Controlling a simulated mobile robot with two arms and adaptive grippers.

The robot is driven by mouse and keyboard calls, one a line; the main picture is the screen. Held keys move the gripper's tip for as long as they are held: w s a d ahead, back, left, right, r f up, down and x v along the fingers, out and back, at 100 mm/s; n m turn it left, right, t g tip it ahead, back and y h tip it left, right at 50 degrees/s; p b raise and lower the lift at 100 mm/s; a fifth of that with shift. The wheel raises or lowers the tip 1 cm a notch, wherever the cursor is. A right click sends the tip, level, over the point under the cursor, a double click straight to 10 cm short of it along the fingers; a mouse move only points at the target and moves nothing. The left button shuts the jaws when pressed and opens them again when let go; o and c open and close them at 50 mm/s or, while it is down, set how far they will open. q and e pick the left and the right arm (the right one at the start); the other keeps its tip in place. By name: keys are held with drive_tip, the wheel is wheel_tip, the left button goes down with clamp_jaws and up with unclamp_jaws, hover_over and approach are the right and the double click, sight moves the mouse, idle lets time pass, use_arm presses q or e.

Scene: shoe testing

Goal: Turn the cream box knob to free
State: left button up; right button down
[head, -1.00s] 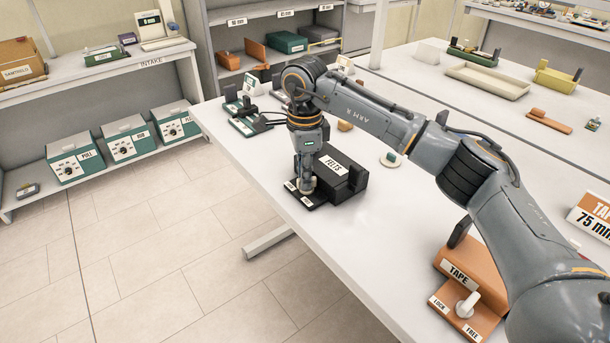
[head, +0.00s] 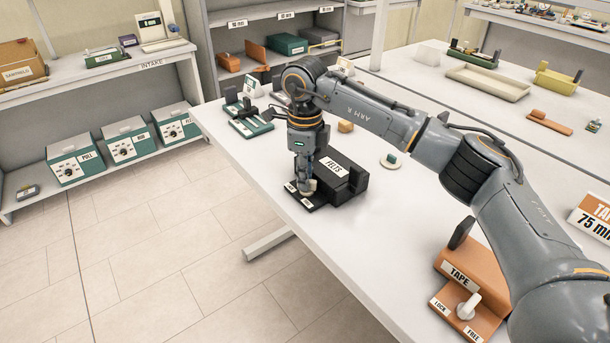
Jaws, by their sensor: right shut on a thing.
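My right gripper (head: 306,187) points straight down at the front of a black box (head: 348,184) labelled FELTS. It is shut on a small cream knob (head: 309,184) on the box's low black front plate (head: 313,204). The fingers hide much of the knob, so its pointing direction is hard to tell. Small white labels on the plate are too small to read. An orange box (head: 482,262) labelled TAPE stands at the near right, with a white knob (head: 468,306) between LOCK and FREE labels. My left gripper is not in view.
A small round white piece with a green top (head: 391,161) lies right of the black box. Green fixtures (head: 250,125) stand behind my gripper. A cream tray (head: 488,82) lies farther back. The white table (head: 345,265) is clear in front of the black box.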

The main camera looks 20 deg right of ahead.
drive_tip(key=c, duration=1.4)
unclamp_jaws()
